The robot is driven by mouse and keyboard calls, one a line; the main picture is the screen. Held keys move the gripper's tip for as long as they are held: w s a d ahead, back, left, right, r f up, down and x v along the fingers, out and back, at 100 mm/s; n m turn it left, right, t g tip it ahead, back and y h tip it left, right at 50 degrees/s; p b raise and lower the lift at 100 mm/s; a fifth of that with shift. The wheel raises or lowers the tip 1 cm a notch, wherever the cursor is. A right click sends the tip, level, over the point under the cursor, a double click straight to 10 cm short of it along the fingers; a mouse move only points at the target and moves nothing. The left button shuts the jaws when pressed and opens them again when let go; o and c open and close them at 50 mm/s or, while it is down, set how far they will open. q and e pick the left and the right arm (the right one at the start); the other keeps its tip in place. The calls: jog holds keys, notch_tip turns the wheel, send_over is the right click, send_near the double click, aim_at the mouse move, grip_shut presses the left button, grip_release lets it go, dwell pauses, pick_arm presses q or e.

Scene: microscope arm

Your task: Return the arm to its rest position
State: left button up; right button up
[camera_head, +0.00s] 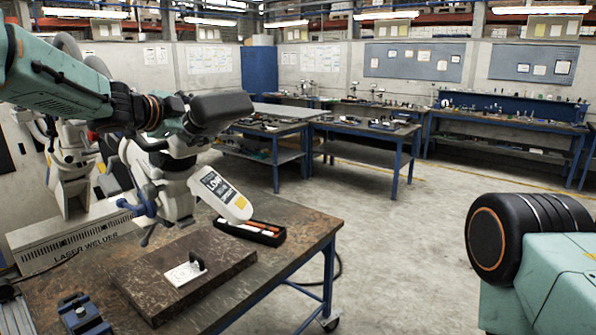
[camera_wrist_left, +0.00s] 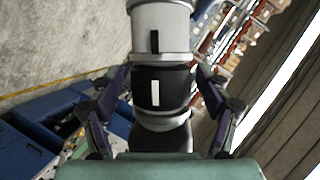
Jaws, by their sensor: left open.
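The microscope arm (camera_head: 176,188) of the laser welder is pale, with a white angled head (camera_head: 222,194) marked "LOW" above the workbench. My left arm comes in from the left and reaches across in front of its upper part. In the left wrist view my left gripper (camera_wrist_left: 161,76) has its two dark fingers apart, one on each side of a white and black cylinder (camera_wrist_left: 160,28). I cannot tell whether they touch it, or which part of the machine it is. In the head view the left fingers are not clear. My right gripper is not in view.
The laser welder base (camera_head: 75,235) stands at the left. The brown workbench (camera_head: 285,240) holds a dark board (camera_head: 222,265) with a small white plate (camera_head: 185,272), a black tray (camera_head: 250,232) and a blue fixture (camera_head: 82,315). Open floor (camera_head: 400,230) lies to the right.

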pick_arm(q)
jog(key=shift+s+r+n+t, duration=0.1)
jog(key=shift+s+n+t, duration=0.05)
jog(key=shift+n+t, duration=0.2)
jog(key=shift+n+t+y, duration=0.25)
jog(key=shift+t+y, duration=0.05)
jog(key=shift+t, duration=0.15)
jog(key=shift+n+t, duration=0.3)
jog(key=shift+n+t+y, duration=0.6)
jog(key=shift+n+t, duration=0.1)
jog(key=shift+t, duration=0.1)
jog(key=shift+n+t+y+b, duration=0.4)
jog(key=shift+n+t+y, duration=0.1)
jog(key=shift+n+t, duration=0.25)
jog(key=shift+n+t+y+b, duration=0.65)
jog(key=shift+n+t+y, duration=0.2)
jog(key=shift+n+y, duration=0.4)
jog(key=shift+n+t+y, duration=0.3)
jog(key=shift+n+y, duration=0.15)
jog(key=shift+n, duration=0.15)
